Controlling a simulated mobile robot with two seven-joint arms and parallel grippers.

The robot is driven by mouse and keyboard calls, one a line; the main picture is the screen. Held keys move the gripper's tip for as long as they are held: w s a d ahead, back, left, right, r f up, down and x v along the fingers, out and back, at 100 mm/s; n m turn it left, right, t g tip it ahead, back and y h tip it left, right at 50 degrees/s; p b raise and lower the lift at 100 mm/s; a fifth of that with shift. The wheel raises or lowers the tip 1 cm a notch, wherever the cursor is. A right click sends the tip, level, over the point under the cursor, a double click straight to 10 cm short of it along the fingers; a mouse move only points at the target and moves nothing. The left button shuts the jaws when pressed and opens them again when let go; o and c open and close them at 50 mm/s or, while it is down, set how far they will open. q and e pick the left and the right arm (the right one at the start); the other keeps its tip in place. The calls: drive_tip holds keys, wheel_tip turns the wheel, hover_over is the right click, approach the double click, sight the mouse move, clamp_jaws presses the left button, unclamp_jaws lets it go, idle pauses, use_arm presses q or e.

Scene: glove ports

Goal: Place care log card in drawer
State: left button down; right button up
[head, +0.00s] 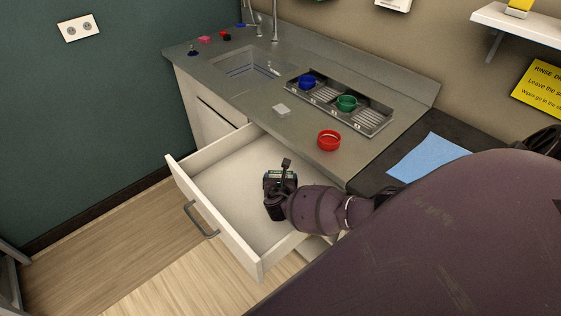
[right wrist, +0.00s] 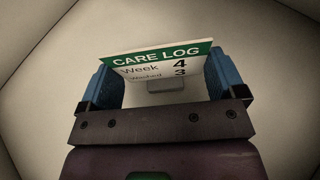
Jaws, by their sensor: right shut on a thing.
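The care log card (right wrist: 160,64) is white with a green header reading "CARE LOG". My right gripper (right wrist: 155,92) is shut on it, with a blue-padded finger at each side of the card. In the head view, the right gripper (head: 280,183) is over the open drawer (head: 223,205), with the arm reaching in from the right. The drawer is white, pulled out, and its bare floor shows around the gripper. The right wrist view shows pale surfaces around the card. I cannot tell whether the card touches the drawer floor. My left gripper is not in view.
The grey counter (head: 255,115) above the drawer holds a red cup (head: 329,140), a tray (head: 375,122) with a blue cup (head: 307,82) and a green cup (head: 347,103), and a small white block (head: 281,109). A blue cloth (head: 428,156) lies at right. The floor left of the drawer is clear.

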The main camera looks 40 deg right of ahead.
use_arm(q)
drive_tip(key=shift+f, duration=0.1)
use_arm(e)
drive_tip(key=shift+f, duration=0.15)
drive_tip(key=o, duration=0.6)
drive_tip(key=shift+s+a+r, duration=0.15)
drive_tip(key=shift+s+r, duration=0.05)
drive_tip(key=shift+r, duration=0.05)
drive_tip(key=p+v, duration=0.2)
drive_tip(key=v, duration=0.9)
drive_tip(key=shift+s+a, duration=0.15)
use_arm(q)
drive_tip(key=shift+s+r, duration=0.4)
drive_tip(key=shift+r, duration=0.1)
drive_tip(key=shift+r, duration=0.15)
